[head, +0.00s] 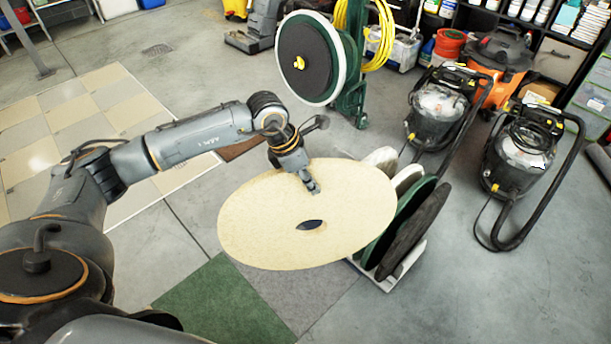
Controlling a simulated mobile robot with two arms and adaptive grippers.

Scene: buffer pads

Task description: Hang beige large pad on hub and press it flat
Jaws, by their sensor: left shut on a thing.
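The beige large pad (265,220) is a wide disc with a dark centre hole, held in the air and tilted in the middle of the head view. My left gripper (312,188) is shut on the beige pad at its upper part, between the hole and the far rim. The hub (299,63) is a yellow knob at the centre of a black disc with a green and white rim, on a green upright machine behind the pad. The hub is apart from the pad. My right gripper is not in view.
A rack (388,281) with upright white, green and dark pads stands just right of and behind the held pad. Two wet vacuums (438,108) (517,155) stand to the right. Green and grey mats (225,300) lie below. The floor at lower right is clear.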

